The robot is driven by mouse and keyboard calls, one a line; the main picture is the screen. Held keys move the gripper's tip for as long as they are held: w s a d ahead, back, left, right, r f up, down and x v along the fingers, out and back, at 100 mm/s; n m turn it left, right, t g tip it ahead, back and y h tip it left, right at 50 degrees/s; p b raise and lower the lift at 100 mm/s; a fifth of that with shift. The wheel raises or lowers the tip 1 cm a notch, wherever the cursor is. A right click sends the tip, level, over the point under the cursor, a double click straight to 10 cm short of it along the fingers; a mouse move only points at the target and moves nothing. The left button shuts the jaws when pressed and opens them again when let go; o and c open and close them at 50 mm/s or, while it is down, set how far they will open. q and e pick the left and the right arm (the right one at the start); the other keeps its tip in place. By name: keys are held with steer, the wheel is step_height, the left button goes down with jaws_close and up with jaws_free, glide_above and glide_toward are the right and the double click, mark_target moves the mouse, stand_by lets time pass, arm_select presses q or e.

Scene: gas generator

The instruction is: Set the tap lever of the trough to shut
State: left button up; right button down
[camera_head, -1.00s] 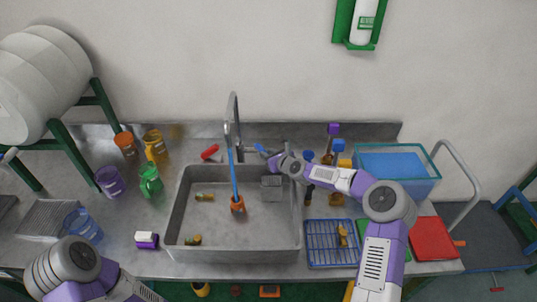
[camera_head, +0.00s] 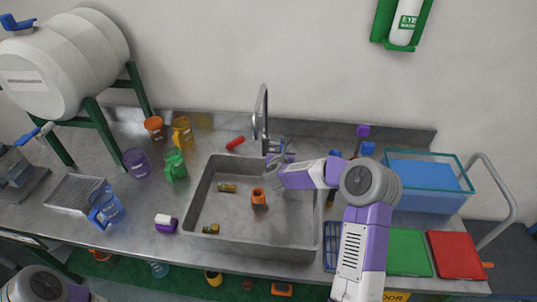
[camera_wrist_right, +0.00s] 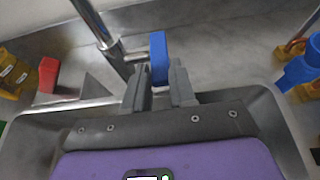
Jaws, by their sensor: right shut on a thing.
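The steel trough (camera_head: 205,190) is set in the bench, with a tall curved tap (camera_head: 263,100) behind it. Its small blue tap lever (camera_wrist_right: 158,55) shows upright between my right gripper's fingers in the right wrist view. My right gripper (camera_wrist_right: 160,85) is shut on the lever; in the head view the gripper (camera_head: 276,162) is beside the tap's base and hides part of it. No water stream shows under the spout. Of my left arm only a link shows at bottom left; its gripper is out of view.
An orange cup (camera_head: 258,197) and small brownish pieces lie in the trough. A red object (camera_head: 235,143) lies left of the tap. Coloured jugs stand further left; a blue-filled tank (camera_head: 425,182) stands right. A white drum (camera_head: 70,60) sits on a green stand.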

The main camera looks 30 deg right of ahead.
steer(key=shift+r, duration=0.1)
stand_by(0.4)
steer(key=c, duration=0.9)
jaws_free()
steer(key=shift+w+a, duration=0.1)
steer(key=v, duration=0.7)
steer(key=shift+a+r, duration=0.15)
steer(key=shift+a, duration=0.05)
